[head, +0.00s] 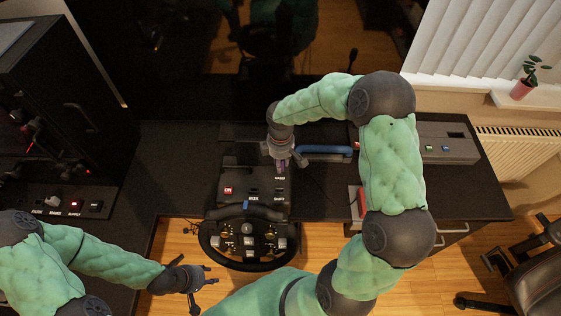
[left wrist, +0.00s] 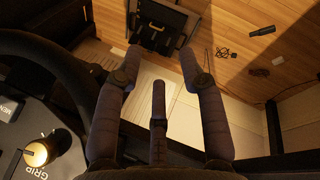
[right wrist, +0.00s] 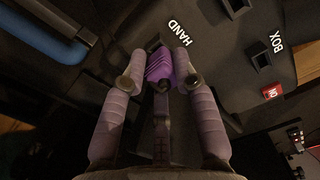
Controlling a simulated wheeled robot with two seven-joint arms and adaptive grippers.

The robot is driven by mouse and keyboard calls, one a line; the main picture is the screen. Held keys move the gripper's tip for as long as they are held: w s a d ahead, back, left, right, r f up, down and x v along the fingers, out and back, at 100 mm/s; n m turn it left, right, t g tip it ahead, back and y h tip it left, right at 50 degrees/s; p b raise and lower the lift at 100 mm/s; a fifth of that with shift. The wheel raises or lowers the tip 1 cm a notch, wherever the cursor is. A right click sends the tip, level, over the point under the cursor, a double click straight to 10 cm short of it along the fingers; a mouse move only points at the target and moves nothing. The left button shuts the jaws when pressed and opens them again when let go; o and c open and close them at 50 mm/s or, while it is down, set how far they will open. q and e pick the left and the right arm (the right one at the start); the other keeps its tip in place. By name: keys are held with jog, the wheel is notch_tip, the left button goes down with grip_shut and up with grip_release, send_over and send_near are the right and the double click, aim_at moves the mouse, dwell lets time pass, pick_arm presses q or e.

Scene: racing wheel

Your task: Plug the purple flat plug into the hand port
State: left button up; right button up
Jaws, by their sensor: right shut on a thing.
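My right gripper (right wrist: 159,62) is shut on the purple flat plug (right wrist: 160,70), which shows between its fingertips in the right wrist view. The plug points at the wheel base beside the HAND label. A dark opening, the hand port (right wrist: 153,44), shows just beyond the plug's tip, partly covered by a finger. Whether the tip touches or enters it I cannot tell. In the head view the right gripper (head: 281,160) is over the back right of the wheel base (head: 240,182). My left gripper (head: 196,280) is open and empty, low beside the steering wheel.
The steering wheel (head: 216,244) stands at the desk's front edge. A blue bar (head: 325,150) lies right of my right gripper. The BOX port (right wrist: 262,62) and a red ON switch (head: 228,190) are nearby. A grey box with buttons (head: 447,143) stands at the right.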

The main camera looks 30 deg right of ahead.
jog(key=shift+f, duration=0.25)
jog(key=o, duration=1)
jog(key=shift+o, duration=0.2)
jog(key=shift+r, duration=0.1)
notch_tip(320, 180, up, 12)
